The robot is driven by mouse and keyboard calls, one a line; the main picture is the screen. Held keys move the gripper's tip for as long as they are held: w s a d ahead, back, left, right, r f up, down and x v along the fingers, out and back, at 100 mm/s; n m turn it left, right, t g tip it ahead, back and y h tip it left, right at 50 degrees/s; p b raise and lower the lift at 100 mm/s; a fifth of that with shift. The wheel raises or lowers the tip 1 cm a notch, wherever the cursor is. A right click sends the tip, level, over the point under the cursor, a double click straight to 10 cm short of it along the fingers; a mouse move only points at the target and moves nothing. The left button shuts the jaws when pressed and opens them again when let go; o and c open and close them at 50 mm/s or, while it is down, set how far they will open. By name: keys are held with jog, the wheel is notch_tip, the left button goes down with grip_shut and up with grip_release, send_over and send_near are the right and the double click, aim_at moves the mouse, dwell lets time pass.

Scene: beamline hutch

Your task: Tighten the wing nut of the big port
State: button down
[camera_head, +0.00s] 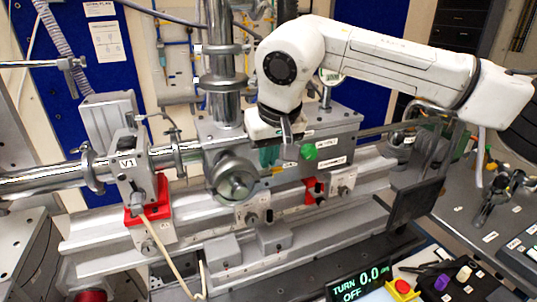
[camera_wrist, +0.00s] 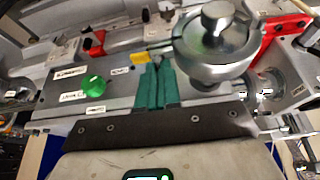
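The big port looks to be the round silver flange with a central cap (camera_head: 233,178) on the front of the grey metal chamber (camera_head: 340,133). It also shows in the wrist view as a shiny disc with a raised cap (camera_wrist: 212,48). I cannot make out its wing nut clearly in either view. My gripper (camera_wrist: 160,68) has teal fingers lying side by side with no clear gap, and nothing shows between them. It is beside the port, over the chamber, between the port and a green knob (camera_wrist: 94,86). In the head view its teal fingers (camera_head: 268,156) are partly hidden.
A display (camera_head: 360,281) reads "TURN 0.0" and "OFF". A vertical steel pipe (camera_head: 221,70) rises behind my wrist. A valve marked V1 (camera_head: 128,165) with a red plate stands left. A rail (camera_head: 190,225) runs below. A dark tool table (camera_head: 490,225) is at right.

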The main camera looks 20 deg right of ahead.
jog(key=m+h, duration=0.1)
jog(key=m, duration=0.2)
jog(key=m+g+h, duration=0.1)
jog(key=m, duration=0.3)
jog(key=a+m+g+h, duration=0.1)
jog(key=m+h, duration=0.1)
jog(key=m, duration=0.2)
jog(key=shift+w+r, duration=0.15)
jog(key=shift+w, duration=0.15)
jog(key=m+g+p, duration=0.1)
jog(key=m, duration=0.1)
jog(key=m+p, duration=0.2)
jog(key=m, duration=0.1)
jog(key=shift+w+r+g, duration=0.1)
jog(key=shift+w+g, duration=0.1)
jog(key=shift+g, duration=0.2)
jog(key=m+g+p, duration=0.1)
jog(key=m+p, duration=0.1)
jog(key=m, duration=0.1)
jog(key=shift+w+m, duration=0.15)
jog(key=shift+m, duration=0.15)
jog(key=shift+w+d+m+g+p, duration=0.1)
jog(key=shift+m+g+p, duration=0.45)
jog(key=shift+m, duration=0.7)
jog(key=shift+w+m+g+p, duration=0.1)
jog(key=shift+m+g+p, duration=0.45)
jog(key=shift+m, duration=0.7)
jog(key=c, duration=1.6)
grip_release()
jog(key=shift+f, duration=0.2)
